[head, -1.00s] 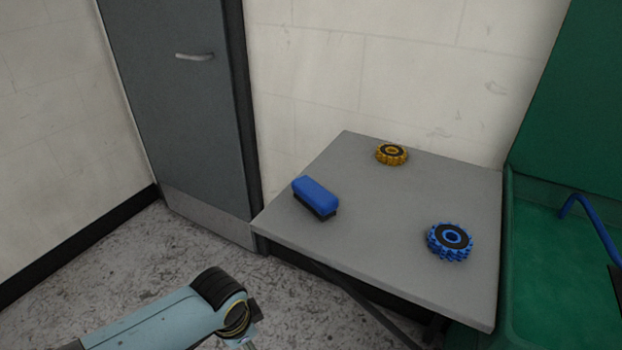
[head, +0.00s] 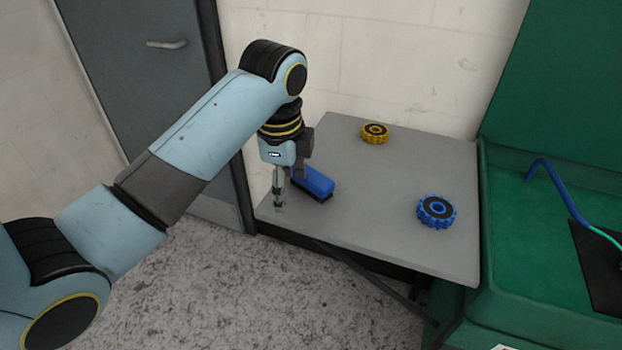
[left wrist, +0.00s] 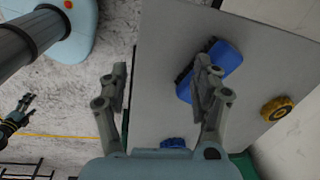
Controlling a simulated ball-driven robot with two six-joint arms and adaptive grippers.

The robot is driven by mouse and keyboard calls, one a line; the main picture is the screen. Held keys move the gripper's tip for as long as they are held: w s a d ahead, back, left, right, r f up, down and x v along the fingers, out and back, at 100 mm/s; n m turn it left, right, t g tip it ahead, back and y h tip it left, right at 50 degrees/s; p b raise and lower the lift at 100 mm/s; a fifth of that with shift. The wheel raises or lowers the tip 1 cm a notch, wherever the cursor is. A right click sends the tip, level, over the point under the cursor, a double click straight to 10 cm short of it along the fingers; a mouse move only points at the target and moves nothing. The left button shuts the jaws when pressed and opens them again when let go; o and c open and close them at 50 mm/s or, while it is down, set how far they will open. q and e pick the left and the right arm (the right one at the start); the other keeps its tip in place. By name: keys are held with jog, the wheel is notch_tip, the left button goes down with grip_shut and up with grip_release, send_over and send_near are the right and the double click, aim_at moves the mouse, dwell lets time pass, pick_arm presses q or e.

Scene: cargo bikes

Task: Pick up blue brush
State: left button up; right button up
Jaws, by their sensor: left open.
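The blue brush (head: 314,183), a blue block with dark bristles beneath, lies on the grey table (head: 372,235) near its left edge. My left gripper (head: 279,207) points down over the table's left corner, just left of the brush, and hides part of its left end. In the left wrist view my left gripper (left wrist: 164,82) is open with nothing between its fingers. There the brush (left wrist: 219,66) shows behind the right finger, which covers part of it. What looks like my right gripper (left wrist: 27,104) is small at the left edge there; its jaws are unclear.
A yellow toothed wheel (head: 375,133) lies at the table's back, and a blue toothed wheel (head: 437,211) lies to the right. A green bin (head: 512,290) with a blue hose stands right of the table. A grey door (head: 150,90) is behind my left arm. The table's middle is clear.

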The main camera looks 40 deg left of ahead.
aim_at(309, 172)
pick_arm(q)
jog(key=w+r+m, duration=0.2)
jog(key=w+a+r+m, duration=0.1)
jog(key=w+r+m, duration=0.1)
jog(key=w, duration=0.1)
jog(key=w+r+m+g, duration=0.1)
jog(key=w+r, duration=0.1)
jog(key=w, duration=0.1)
jog(key=shift+a+m+h, duration=0.2)
jog(key=shift+m+h, duration=0.1)
jog(key=shift+m, duration=0.1)
jog(key=shift+w+m, duration=0.1)
jog(key=shift+m, duration=0.2)
notch_tip(309, 172, down, 5)
jog(key=shift+r, duration=0.1)
jog(key=f, duration=0.3)
jog(key=f+p, duration=0.1)
jog(key=f, duration=0.1)
jog(key=shift+s+d+f, duration=0.25)
jog(key=shift+f, duration=0.05)
grip_shut()
jog(key=shift+r, duration=0.65)
notch_tip(309, 172, up, 3)
jog(key=shift+w+f, duration=0.1)
jog(key=w+d+r+b, duration=0.2)
jog(key=d+r, duration=0.5)
jog(key=d, duration=0.4)
jog(key=shift+w, duration=0.8)
